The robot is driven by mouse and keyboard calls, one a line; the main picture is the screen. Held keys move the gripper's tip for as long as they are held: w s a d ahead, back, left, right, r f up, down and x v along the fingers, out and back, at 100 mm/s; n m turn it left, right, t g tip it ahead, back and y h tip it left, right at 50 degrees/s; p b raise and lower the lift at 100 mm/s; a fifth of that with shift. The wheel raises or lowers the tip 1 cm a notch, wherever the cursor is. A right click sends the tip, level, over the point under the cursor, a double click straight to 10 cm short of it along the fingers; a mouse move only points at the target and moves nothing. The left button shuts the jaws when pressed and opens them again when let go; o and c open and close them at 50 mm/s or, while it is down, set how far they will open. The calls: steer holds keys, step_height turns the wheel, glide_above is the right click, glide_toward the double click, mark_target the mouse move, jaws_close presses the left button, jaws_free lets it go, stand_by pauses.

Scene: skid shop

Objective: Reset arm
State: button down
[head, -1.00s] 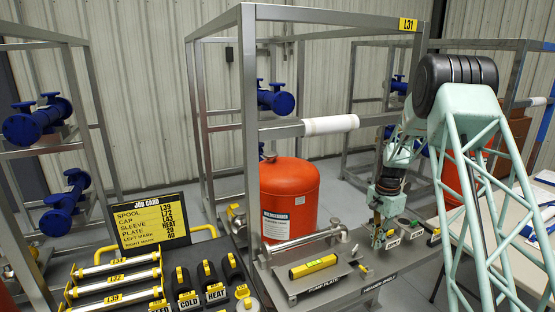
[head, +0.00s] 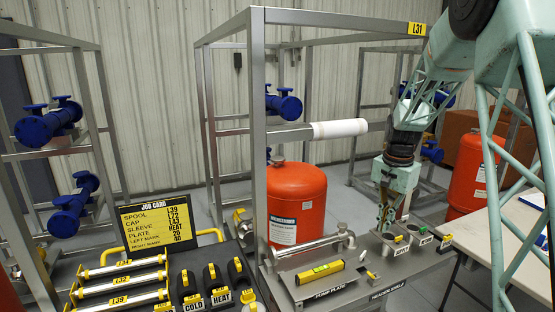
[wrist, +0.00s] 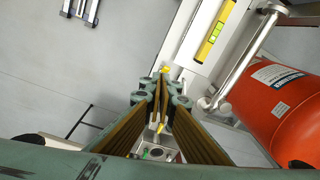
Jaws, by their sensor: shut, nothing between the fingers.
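My gripper (head: 386,222) hangs from my mint-green arm in the right half of the head view, pointing down over the header shelf (head: 398,282) beside the labelled holders. In the wrist view its fingers (wrist: 160,100) are together with nothing between them. A small holder plate with a green and a dark round spot (wrist: 152,152) lies below the fingers. Whether the fingertips touch the shelf cannot be told.
A steel frame marked L31 (head: 258,130) carries a white sleeve (head: 340,128). An orange tank (head: 300,200) stands behind the pump plate, where a yellow level (head: 319,272) lies. A job card (head: 145,220) and tool tray are at left. A white table (head: 490,245) is at right.

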steer(key=s+a+r+n+b, duration=0.1)
steer(key=s+a+r+n, duration=0.15)
steer(key=s+r, duration=0.45)
steer(key=s+a+r+n+t+b, duration=0.1)
steer(key=s+a+r, duration=0.3)
steer(key=s, duration=0.5)
steer(key=s+a+r+n+b, duration=0.1)
steer(key=s+a+r+n, duration=0.15)
steer(key=s+r, duration=0.5)
steer(key=s+a+f+n+t+b, duration=0.1)
steer(key=s+a+n, duration=0.1)
steer(key=s, duration=1.3)
steer(key=s+a+f+n+t+b, duration=0.1)
steer(key=s+a, duration=0.3)
steer(key=s, duration=1)
steer(key=shift+s+f+n, duration=0.4)
steer(key=shift+f+n, duration=0.2)
steer(key=shift+f, duration=0.1)
